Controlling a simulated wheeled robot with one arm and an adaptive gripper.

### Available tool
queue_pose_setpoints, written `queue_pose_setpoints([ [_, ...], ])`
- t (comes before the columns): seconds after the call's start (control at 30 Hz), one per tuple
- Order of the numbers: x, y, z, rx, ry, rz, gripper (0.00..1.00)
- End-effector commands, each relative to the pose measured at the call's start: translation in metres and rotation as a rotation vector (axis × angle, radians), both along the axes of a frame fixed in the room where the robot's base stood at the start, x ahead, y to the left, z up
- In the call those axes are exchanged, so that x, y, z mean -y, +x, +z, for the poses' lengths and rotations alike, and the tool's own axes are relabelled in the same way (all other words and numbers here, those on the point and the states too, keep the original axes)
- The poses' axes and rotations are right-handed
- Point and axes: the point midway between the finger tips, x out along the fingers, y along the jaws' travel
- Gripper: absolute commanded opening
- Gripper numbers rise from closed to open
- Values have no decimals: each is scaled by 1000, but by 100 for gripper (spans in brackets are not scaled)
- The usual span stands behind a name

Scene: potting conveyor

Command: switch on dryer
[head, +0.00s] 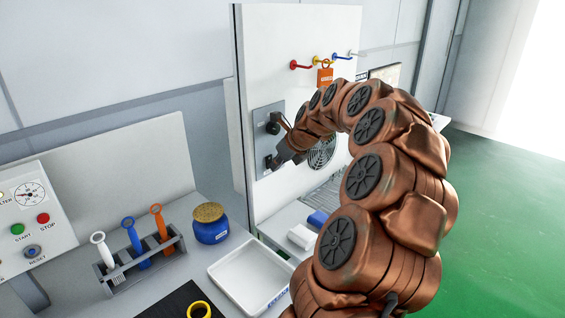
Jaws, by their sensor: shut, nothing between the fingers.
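A grey switch plate (260,145) is fixed to an upright white panel. A dark round knob (273,127) sits on the upper part of the plate, and a small dark part (268,161) shows lower down. My gripper (279,161) is at the lower right of the plate, shut with nothing held. I cannot tell whether its fingertips touch the lower part. A round fan grille (321,152) is on the same panel, partly hidden behind my arm. No label naming the dryer is readable.
Coloured hooks (316,61) with an orange tag (325,76) are above. Green floor (500,220) lies clear at right.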

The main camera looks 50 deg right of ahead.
Motion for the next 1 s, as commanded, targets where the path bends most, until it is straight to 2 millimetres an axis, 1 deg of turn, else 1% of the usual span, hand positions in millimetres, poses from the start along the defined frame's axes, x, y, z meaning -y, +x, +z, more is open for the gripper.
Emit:
queue_pose_setpoints([
  [0.37, 0, 2, 0, 2, -1, -1, 0],
  [0.5, 1, 5, -4, 41, -1, -1, 0],
  [0.53, 1, 5, -1, 39, -2, -1, 0],
  [0.83, 0, 5, 1, 36, -1, 1, 0],
  [1.0, 0, 5, 8, 35, -1, 1, 0],
])
